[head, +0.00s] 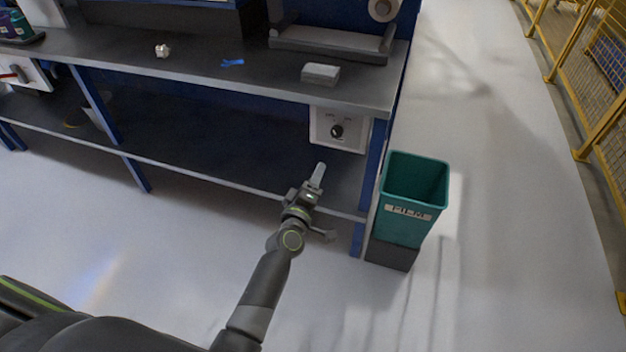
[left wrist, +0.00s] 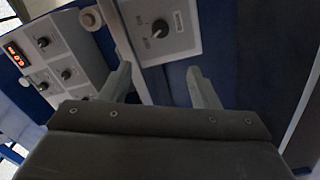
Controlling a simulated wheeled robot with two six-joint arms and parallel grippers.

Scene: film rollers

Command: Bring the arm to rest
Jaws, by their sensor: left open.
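My left arm (head: 263,295) reaches up from the bottom of the head view. Its left gripper (head: 316,178) is in front of the workbench's lower right part, below a white control box with a black knob (head: 337,131). In the left wrist view the two fingers of the left gripper (left wrist: 158,72) stand apart with nothing between them. The same knob box (left wrist: 160,30) shows beyond the fingers, apart from them as far as I can tell. My right gripper is not in view.
The dark workbench (head: 190,68) carries a small white block (head: 321,74), a blue piece (head: 232,62) and a crumpled whitish object (head: 162,50). A teal bin (head: 412,200) stands at the bench's right end. Yellow fencing (head: 600,130) runs along the right. The floor between is clear.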

